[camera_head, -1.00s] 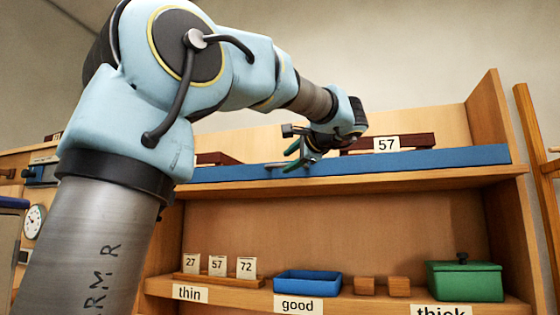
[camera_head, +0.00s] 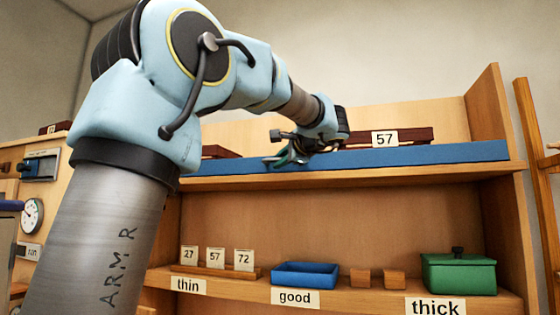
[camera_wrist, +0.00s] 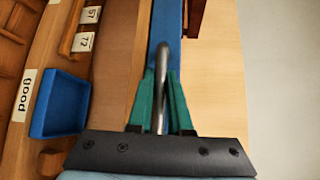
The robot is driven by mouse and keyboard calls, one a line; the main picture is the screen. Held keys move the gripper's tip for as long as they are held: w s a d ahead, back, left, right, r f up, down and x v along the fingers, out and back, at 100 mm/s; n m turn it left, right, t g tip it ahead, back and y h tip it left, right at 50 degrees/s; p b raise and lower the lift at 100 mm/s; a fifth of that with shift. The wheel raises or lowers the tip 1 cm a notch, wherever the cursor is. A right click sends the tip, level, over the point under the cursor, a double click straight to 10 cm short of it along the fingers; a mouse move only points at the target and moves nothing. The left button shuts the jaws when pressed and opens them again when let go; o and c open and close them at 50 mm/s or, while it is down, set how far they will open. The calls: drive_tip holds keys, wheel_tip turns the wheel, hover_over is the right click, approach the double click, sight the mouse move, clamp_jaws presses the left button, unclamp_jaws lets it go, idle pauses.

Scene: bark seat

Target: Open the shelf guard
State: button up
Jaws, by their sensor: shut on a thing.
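The shelf guard is a long blue bar (camera_head: 420,154) along the front edge of the upper shelf, standing up across it. It also shows in the wrist view (camera_wrist: 168,22). A grey metal handle (camera_wrist: 161,65) is on the guard. My gripper (camera_head: 275,160) is at the guard's left-middle part, in front of it. In the wrist view its green fingers (camera_wrist: 161,88) are closed around the handle from both sides. The handle is mostly hidden by the gripper in the head view.
The lower shelf holds number cards (camera_head: 215,258), a blue tray (camera_head: 305,274), two wooden blocks and a green lidded box (camera_head: 458,273). A wooden upright (camera_head: 538,180) stands at the right.

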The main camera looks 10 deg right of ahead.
clamp_jaws()
drive_tip(key=shift+f+b, duration=0.15)
drive_tip(key=shift+b, duration=0.25)
